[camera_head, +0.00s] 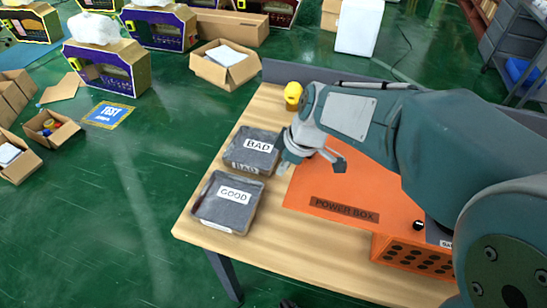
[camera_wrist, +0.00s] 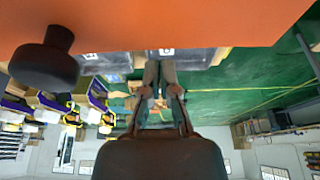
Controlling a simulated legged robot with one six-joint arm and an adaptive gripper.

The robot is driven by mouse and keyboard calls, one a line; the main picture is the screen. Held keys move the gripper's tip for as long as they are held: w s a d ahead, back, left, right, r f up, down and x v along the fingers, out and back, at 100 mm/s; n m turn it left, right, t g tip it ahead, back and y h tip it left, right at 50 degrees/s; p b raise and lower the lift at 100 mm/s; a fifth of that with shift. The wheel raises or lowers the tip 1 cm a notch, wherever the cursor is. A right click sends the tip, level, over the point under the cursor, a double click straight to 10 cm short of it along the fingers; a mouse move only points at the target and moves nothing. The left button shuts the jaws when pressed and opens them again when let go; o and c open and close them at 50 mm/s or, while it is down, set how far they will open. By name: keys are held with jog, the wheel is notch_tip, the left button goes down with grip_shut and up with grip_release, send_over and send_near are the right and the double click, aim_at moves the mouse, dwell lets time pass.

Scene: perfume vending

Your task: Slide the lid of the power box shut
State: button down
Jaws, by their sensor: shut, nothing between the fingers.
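The orange lid (camera_head: 320,192), labelled POWER BOX, reaches left beyond the perforated front of the orange power box (camera_head: 411,259). A small black knob (camera_head: 418,225) stands near the lid's right front corner. My arm hides the back of the lid and much of the box. My gripper (camera_wrist: 161,68) is shut and empty, and in the head view my arm's end is over the lid's left part. In the wrist view an orange surface (camera_wrist: 190,18) fills the top and a dark knob (camera_wrist: 45,60) looms close at the left, apart from the fingers.
A grey BAD tray (camera_head: 238,158) and GOOD tray (camera_head: 214,211) sit on the wooden table (camera_head: 279,252), left of the lid. A yellow object (camera_head: 293,92) stands at the back. Front table space is clear. Boxes and vending machines stand on the green floor beyond.

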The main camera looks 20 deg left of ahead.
aim_at(388, 198)
jog(key=shift+d, duration=0.6)
jog(key=d, duration=2.2)
jog(key=shift+w+d, duration=0.15)
jog(key=shift+w, duration=0.25)
